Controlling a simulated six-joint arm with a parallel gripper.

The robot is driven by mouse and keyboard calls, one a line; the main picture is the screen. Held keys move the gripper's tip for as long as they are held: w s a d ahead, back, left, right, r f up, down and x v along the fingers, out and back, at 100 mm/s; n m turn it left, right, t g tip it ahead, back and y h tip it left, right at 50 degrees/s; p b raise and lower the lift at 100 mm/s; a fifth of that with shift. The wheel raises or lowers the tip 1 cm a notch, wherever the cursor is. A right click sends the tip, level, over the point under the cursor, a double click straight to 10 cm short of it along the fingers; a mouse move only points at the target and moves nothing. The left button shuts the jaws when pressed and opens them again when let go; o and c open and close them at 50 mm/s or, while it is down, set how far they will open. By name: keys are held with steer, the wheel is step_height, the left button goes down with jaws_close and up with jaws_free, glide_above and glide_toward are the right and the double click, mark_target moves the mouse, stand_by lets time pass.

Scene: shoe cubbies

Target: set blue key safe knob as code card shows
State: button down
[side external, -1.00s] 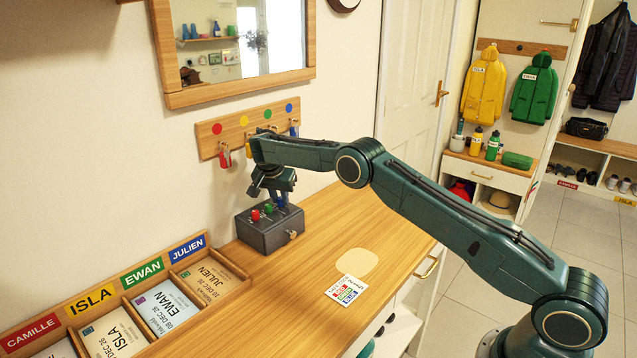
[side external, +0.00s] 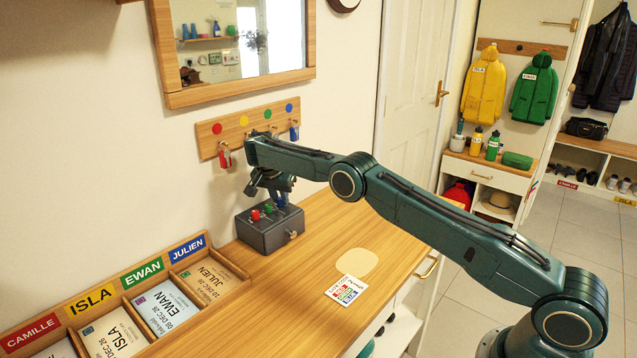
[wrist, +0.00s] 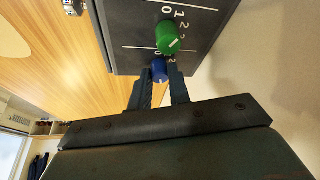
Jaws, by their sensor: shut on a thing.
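The dark grey key safe (side external: 268,232) stands on the wooden top against the wall, with red (side external: 255,214), green (side external: 268,208) and blue knobs on its top. My gripper (side external: 279,200) points down at the blue knob end. In the wrist view, the fingers (wrist: 160,80) are shut on the blue knob (wrist: 159,70), one on each side. The green knob (wrist: 168,37) beside it has a white pointer line and printed digits around it. The blue knob's scale is mostly hidden by the fingers. The code card (side external: 347,290) lies flat near the front edge; its digits are too small to read.
A peg rail (side external: 248,128) with hanging key tags is on the wall behind my gripper. A wooden tray (side external: 232,287) of name cards stands at the left. A pale oval pad (side external: 356,261) lies near the code card. The top right of the safe is clear.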

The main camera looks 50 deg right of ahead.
steer(key=c, duration=1.3)
jaws_free()
steer(key=shift+s, duration=0.1)
steer(key=shift+n, duration=0.6)
